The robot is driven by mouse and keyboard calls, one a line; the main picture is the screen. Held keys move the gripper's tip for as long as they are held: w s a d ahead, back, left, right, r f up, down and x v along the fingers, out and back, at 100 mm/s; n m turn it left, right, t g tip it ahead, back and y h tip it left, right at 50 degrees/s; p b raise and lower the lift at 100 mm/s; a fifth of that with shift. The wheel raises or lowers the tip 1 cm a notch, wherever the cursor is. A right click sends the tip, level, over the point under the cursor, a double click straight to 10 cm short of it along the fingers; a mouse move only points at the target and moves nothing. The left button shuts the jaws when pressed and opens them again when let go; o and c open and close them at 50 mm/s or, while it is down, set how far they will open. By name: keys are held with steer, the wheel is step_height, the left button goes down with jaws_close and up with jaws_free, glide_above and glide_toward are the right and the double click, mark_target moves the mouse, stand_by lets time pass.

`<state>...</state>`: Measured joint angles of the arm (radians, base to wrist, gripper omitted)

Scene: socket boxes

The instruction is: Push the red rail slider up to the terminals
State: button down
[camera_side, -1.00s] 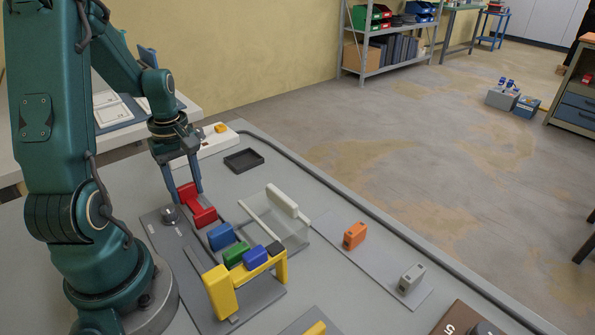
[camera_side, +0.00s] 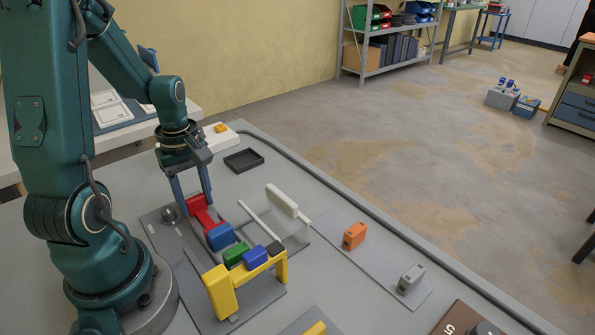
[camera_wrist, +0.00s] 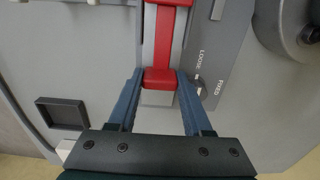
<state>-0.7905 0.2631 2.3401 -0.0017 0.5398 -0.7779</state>
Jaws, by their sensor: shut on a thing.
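The red slider (camera_side: 206,220) sits on its rail in the side view, with a raised block at each end and a narrower bar between. My gripper (camera_side: 195,206) is shut on its rear block; the wrist view shows that block (camera_wrist: 160,80) between my two blue fingers. The terminals are a row of blocks: a blue one (camera_side: 221,237), a green one (camera_side: 236,254), a darker blue one (camera_side: 255,257) and a black one (camera_side: 274,248). The slider's front end appears at or very near the first blue block; I cannot tell whether they touch.
A grey knob (camera_side: 170,214) stands left of the rail; the wrist view shows LOOSE and FIXED labels beside it. A yellow bracket (camera_side: 221,292) stands by the terminals. A black tray (camera_side: 244,160) lies behind.

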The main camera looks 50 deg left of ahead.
steer(key=shift+c, duration=1.6)
jaws_free()
steer(key=shift+r, duration=0.1)
steer(key=shift+r, duration=2.5)
steer(key=shift+c, duration=0.9)
steer(key=shift+r, duration=0.65)
steer(key=shift+c, duration=0.5)
steer(key=shift+f, duration=2.6)
